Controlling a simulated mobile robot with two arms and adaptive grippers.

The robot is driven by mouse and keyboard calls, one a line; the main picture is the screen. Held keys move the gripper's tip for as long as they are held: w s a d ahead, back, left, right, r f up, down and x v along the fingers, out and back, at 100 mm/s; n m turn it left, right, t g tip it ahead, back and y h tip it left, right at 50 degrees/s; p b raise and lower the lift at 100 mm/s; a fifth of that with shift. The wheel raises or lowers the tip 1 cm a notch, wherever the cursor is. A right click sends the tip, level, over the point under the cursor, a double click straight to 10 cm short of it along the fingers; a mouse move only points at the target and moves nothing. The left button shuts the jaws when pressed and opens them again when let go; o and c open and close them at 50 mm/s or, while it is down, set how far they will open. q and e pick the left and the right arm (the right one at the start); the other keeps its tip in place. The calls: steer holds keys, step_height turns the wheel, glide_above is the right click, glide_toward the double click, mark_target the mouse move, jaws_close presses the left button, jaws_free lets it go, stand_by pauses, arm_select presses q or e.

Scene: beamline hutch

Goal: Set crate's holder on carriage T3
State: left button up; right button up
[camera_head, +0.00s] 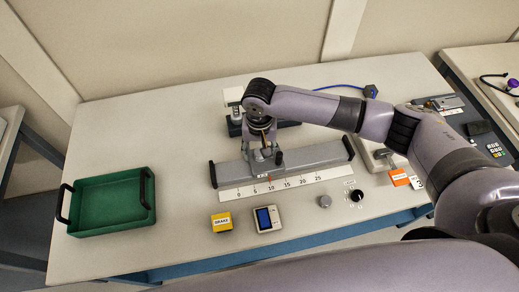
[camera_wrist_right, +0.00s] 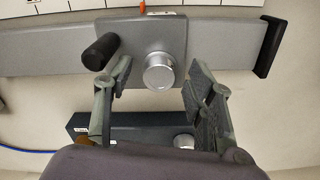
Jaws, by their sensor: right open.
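The green crate (camera_head: 112,203) stands at the left of the table and looks empty. A grey rail (camera_head: 318,156) with a number scale carries a carriage, mostly behind my right gripper (camera_head: 263,152) in the head view. In the right wrist view the carriage (camera_wrist_right: 118,42) bears an upright silver cylinder (camera_wrist_right: 159,71), likely the holder, and a black knob (camera_wrist_right: 100,51). My right gripper (camera_wrist_right: 160,82) is open, its fingers on either side of the cylinder with gaps. The carriage's label is too small to read. My left gripper is not in view.
Behind the rail is a dark base (camera_wrist_right: 150,128) with a second silver part (camera_wrist_right: 184,141). In front lie a yellow box (camera_head: 221,222), a meter (camera_head: 268,218), a grey knob (camera_head: 325,201) and a black knob (camera_head: 357,195). The table between crate and rail is clear.

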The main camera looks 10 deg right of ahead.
step_height(320, 180, up, 12)
steer(key=shift+f, duration=0.2)
steer(key=shift+f, duration=0.1)
